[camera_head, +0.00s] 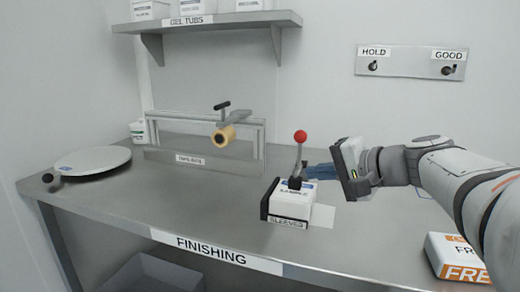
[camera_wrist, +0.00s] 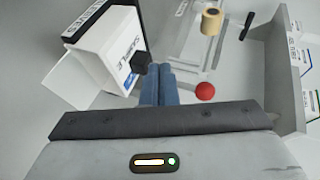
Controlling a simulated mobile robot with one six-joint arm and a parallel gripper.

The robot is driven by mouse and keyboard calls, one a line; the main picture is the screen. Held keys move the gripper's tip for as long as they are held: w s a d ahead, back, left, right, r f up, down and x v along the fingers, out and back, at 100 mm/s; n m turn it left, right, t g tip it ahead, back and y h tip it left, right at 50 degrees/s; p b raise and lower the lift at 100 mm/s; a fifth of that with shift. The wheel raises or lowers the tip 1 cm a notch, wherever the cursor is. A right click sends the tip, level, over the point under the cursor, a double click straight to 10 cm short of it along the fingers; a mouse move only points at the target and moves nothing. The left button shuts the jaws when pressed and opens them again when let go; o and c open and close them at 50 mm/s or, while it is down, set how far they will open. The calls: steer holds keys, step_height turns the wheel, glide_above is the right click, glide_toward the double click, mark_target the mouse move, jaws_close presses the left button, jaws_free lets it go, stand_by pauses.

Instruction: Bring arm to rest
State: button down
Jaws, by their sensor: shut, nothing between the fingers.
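My arm reaches in from the right in the head view. My gripper (camera_head: 312,171) points left above the bench, its blue fingers close together and empty. In the wrist view the fingers (camera_wrist: 160,84) lie side by side with no gap that I can see. Just left of the fingertips is a white box (camera_head: 296,193) labelled SAMPLE, with a lever topped by a red ball (camera_head: 300,136) by it. The box (camera_wrist: 107,45) and the red ball (camera_wrist: 205,91) also show close to the fingers in the wrist view. Whether the fingertips touch the lever, I cannot tell.
The steel bench (camera_head: 120,208) holds a round plate (camera_head: 92,161) at left and a tape roll (camera_head: 223,136) on a frame behind. An orange-and-white box (camera_head: 455,258) lies under my arm. A shelf (camera_head: 215,22) and a HOLD/GOOD panel (camera_head: 410,62) are on the wall.

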steer(key=s+d+n+g+h+p, duration=0.2)
steer(key=s+n+g+h+p, duration=0.4)
steer(key=s+p, duration=1.2)
steer(key=n+h+p, duration=0.1)
steer(key=h+p, duration=0.2)
steer(key=p, duration=0.1)
steer(key=shift+d+g+h, duration=0.25)
steer(key=shift+g+h, duration=0.15)
steer(key=shift+d, duration=0.1)
